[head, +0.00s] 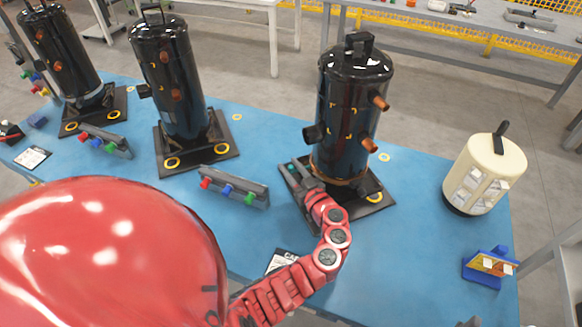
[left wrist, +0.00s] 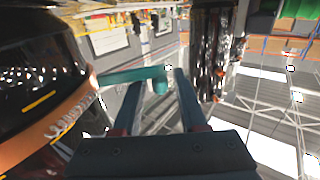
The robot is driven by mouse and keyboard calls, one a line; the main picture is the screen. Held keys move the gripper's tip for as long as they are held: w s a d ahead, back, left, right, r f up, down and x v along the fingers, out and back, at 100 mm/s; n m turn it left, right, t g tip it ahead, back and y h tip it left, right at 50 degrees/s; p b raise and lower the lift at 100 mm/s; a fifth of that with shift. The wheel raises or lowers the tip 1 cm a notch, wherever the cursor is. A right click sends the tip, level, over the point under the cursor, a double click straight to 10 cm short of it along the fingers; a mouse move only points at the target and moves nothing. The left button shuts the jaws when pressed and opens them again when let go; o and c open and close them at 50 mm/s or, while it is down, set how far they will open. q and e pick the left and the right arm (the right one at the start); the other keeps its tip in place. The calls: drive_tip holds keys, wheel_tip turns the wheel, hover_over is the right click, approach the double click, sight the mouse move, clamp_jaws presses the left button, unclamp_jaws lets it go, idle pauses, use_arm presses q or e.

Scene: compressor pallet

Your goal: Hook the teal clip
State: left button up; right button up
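The teal clip (left wrist: 134,75) is a short bar with a downturned end in the left wrist view. It reaches out from beside the black compressor tank (left wrist: 35,75), near a copper-coloured band (left wrist: 62,120). In the head view the teal clip (head: 292,168) is a tiny spot low by the tank (head: 352,110). My left gripper (head: 293,172) is at the tank's lower left side. In the left wrist view its fingers (left wrist: 157,88) are apart, with the clip's downturned end between them and a gap visible at the right finger. My right gripper is not in view.
The tank stands on a black base plate (head: 376,200) on a blue table (head: 420,240). Two similar tanks (head: 168,85) (head: 62,50) stand left. A grey rack with coloured knobs (head: 234,188) lies nearby. A cream canister (head: 482,175) and a blue holder (head: 488,268) stand right.

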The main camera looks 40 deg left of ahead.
use_arm(q)
clamp_jaws()
drive_tip(key=shift+f, duration=0.1)
